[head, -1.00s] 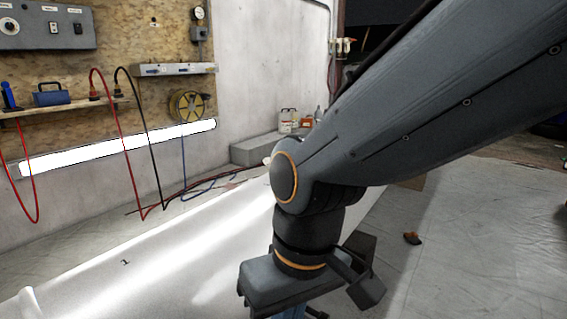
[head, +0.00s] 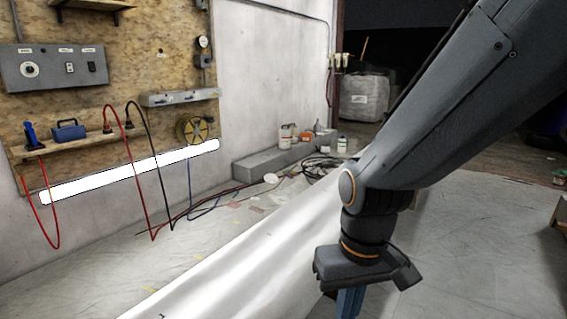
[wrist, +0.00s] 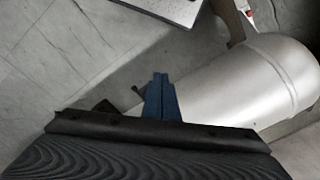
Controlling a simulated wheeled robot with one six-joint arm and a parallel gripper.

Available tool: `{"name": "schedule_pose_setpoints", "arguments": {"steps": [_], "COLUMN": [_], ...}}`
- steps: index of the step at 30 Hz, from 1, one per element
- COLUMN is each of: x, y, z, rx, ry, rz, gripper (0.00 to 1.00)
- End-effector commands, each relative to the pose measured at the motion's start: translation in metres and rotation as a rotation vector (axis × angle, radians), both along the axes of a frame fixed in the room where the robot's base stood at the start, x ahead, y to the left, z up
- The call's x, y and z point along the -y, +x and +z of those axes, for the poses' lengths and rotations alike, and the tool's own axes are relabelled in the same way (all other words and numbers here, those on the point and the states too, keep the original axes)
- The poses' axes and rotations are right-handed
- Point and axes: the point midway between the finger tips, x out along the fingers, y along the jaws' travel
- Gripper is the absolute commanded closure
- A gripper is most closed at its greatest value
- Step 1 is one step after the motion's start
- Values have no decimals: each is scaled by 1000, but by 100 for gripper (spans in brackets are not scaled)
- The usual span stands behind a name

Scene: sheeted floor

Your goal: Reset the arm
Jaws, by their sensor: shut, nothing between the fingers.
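My gripper (head: 349,302) hangs below my dark grey arm at the right of the head view. Its blue fingers point down, and their lower ends are cut off by the picture's bottom edge. In the wrist view the blue fingers (wrist: 161,97) lie side by side, shut with nothing between them. They show over the grey floor and a large pale, rounded form (wrist: 255,85). How far they are above it I cannot tell.
A panelled wall with a control box (head: 55,68), a shelf (head: 80,138) and hanging red and black cables stands at left. A low grey ledge (head: 270,158) with bottles lies behind. Open floor (head: 470,230) lies at right.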

Motion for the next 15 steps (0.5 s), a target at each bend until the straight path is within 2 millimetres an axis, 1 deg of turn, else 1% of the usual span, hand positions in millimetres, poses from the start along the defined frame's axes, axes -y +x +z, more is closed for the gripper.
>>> {"name": "schedule_pose_setpoints", "arguments": {"steps": [1, 9, 15], "x": [8, 47, 72], "y": [-3, -11, -19], "z": [18, 67, 95], "rx": [-3, -15, -24], "ry": [-5, -25, -36], "rz": [-22, -119, -180], "gripper": [100, 100, 100]}}
